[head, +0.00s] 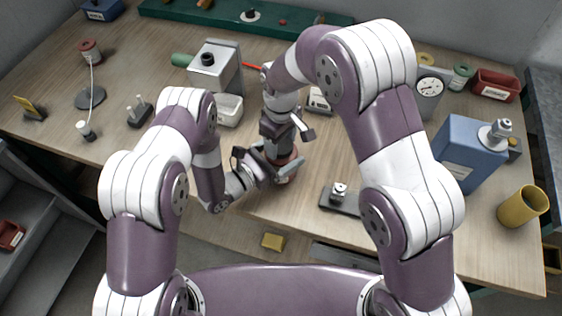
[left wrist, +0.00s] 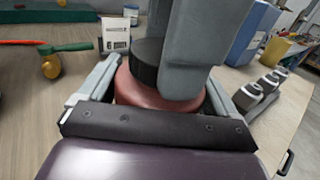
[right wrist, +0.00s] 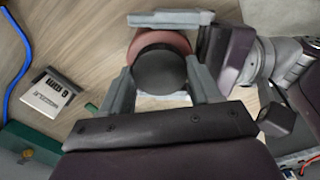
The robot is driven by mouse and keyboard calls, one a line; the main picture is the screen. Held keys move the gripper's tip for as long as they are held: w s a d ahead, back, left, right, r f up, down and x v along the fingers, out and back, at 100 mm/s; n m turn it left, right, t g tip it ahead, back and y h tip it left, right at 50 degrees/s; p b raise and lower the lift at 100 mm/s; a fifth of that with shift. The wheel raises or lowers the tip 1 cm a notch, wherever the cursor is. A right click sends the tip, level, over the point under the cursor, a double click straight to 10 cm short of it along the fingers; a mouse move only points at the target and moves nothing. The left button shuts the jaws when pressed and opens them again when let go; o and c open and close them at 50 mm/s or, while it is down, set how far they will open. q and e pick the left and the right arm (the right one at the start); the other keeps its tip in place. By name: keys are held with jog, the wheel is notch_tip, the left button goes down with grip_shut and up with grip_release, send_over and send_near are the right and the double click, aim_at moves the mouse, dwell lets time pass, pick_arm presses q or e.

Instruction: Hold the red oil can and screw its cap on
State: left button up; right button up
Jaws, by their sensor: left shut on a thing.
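The red oil can (head: 288,177) stands upright near the front middle of the table. My left gripper (head: 274,163) is shut around its body, as the left wrist view shows, with a finger on each side of the red can (left wrist: 130,88). A round dark cap (left wrist: 146,55) is at the can's top. My right gripper (head: 282,146) points down over the can. In the right wrist view its fingers stand on both sides of the dark cap (right wrist: 160,70). I cannot tell whether they press on it. The thread under the cap is hidden.
A dark stand with a small metal part (head: 340,197) is right of the can. A blue container (head: 466,160) and a yellow cup (head: 522,206) stand further right. A grey box (head: 217,68) and a white tray (head: 229,109) are behind left. The front left tabletop is fairly clear.

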jog(key=m, duration=0.5)
jog(key=shift+m, duration=0.3)
jog(key=m, duration=0.9)
jog(key=o, duration=1.2)
jog(key=shift+o, duration=0.2)
notch_tip(320, 180, up, 8)
jog(key=shift+f, duration=0.25)
pick_arm(q)
jog(key=o, duration=1.7)
jog(key=shift+o, duration=0.2)
